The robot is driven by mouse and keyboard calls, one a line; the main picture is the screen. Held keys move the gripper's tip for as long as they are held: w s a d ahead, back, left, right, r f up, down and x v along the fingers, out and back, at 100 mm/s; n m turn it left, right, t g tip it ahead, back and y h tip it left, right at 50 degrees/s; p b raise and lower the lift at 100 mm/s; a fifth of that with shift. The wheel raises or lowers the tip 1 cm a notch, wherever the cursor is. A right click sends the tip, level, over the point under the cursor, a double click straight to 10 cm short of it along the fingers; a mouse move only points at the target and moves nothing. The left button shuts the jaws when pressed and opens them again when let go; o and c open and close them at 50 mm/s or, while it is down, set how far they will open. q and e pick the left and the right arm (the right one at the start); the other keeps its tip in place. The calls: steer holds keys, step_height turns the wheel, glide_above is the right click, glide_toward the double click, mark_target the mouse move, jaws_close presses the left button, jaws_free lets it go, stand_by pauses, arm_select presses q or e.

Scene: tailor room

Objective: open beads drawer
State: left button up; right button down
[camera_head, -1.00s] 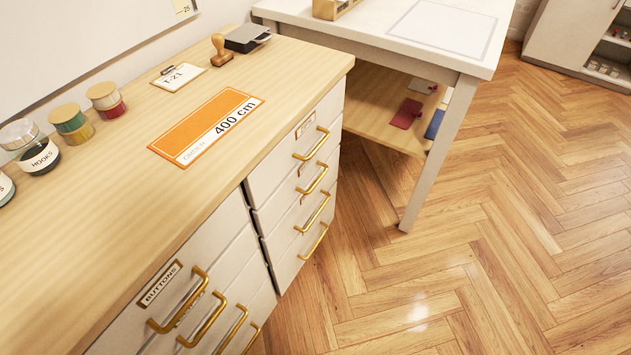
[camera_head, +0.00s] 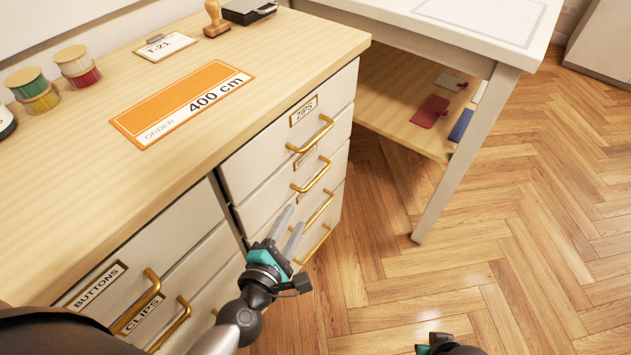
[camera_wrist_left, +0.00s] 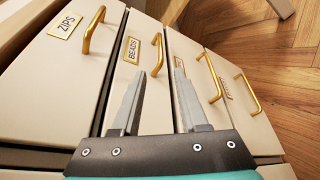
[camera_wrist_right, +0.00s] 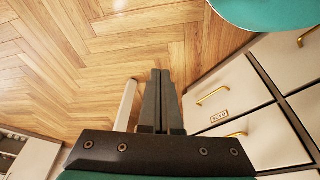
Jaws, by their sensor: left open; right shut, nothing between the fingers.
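The beads drawer, a cream front with a gold handle (camera_wrist_left: 156,55) and a label reading BEADS (camera_wrist_left: 132,50), shows in the left wrist view. In the head view it is the second drawer down (camera_head: 265,213) in the right column, under the ZIPS drawer (camera_head: 255,150), and looks shut. My left gripper (camera_head: 288,222) is open and empty in front of this column. In the left wrist view its fingers (camera_wrist_left: 157,85) point toward the beads handle and the handle beside it, apart from both. My right gripper (camera_wrist_right: 160,75) is shut and empty over the floor.
The left column has BUTTONS (camera_head: 97,287) and CLIPS (camera_head: 143,314) drawers. On the cabinet top lie an orange 400 cm order card (camera_head: 182,104), a clipboard (camera_head: 165,47) and spools (camera_head: 77,66). A white table (camera_head: 468,20) stands to the right; its leg (camera_head: 466,155) is near the drawers. The floor in front is open.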

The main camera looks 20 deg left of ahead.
mark_target(314, 183)
arm_select(q)
steer(key=b+x, duration=0.2)
steer(key=x, duration=1.1)
steer(key=shift+w, duration=0.35)
steer(key=shift+w+f, duration=0.2)
steer(key=shift+w, duration=0.45)
arm_select(e)
steer(key=shift+t, duration=0.4)
steer(key=shift+w+a+r, duration=0.1)
steer(key=shift+w+r, duration=0.1)
steer(key=shift+r, duration=0.55)
steer(key=shift+w+d+r, duration=0.1)
steer(key=shift+w+r, duration=0.15)
steer(key=shift+r, duration=0.5)
steer(key=shift+w+a+r, duration=0.1)
steer(key=shift+w+r, duration=0.1)
steer(key=shift+r, duration=0.55)
arm_select(q)
jaws_close()
